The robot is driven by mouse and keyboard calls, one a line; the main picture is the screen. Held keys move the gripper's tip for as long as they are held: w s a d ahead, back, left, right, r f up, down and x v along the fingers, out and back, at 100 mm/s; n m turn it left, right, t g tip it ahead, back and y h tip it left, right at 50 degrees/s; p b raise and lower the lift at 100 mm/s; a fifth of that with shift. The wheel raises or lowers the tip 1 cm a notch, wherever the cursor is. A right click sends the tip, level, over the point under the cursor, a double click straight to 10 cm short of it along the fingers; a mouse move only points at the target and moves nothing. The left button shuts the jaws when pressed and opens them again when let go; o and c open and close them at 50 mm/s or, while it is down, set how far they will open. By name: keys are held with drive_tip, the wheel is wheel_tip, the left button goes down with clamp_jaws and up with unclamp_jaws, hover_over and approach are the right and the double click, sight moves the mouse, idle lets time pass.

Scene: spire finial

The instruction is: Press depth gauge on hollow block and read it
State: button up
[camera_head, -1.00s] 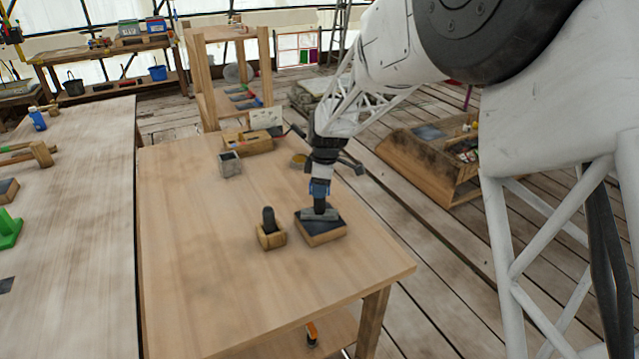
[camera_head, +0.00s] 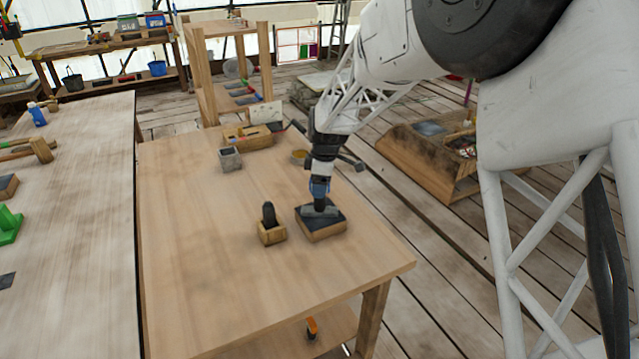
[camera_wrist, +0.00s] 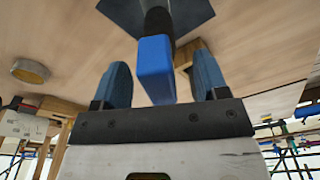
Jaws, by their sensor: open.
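A wooden block with a dark top (camera_head: 322,228) sits near the right edge of the table. A gauge with a dark shaft (camera_head: 319,206) stands upright on it, below my gripper (camera_head: 320,187). In the wrist view, the gauge's blue handle (camera_wrist: 155,70) lies between the two blue fingers of my open gripper (camera_wrist: 161,66), with a gap visible on each side. The dark top of the block also shows behind the gauge there (camera_wrist: 190,14). The gauge's reading and any hollow in the block cannot be made out.
A small wooden holder with a dark upright cylinder (camera_head: 268,214) stands just left of the block. A grey open box (camera_head: 230,158), a wooden tray (camera_head: 252,141) and a round disc (camera_head: 299,157) are farther back. The table's front left (camera_head: 200,280) is clear.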

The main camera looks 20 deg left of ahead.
drive_tip(key=shift+r, duration=0.1)
drive_tip(key=shift+w+d+r, duration=0.1)
drive_tip(key=shift+d+r, duration=0.1)
drive_tip(key=shift+r, duration=1.7)
drive_tip(key=shift+w+d+r, duration=0.1)
drive_tip(key=shift+d+r, duration=0.1)
drive_tip(key=shift+r, duration=1.65)
drive_tip(key=shift+s+r, duration=0.1)
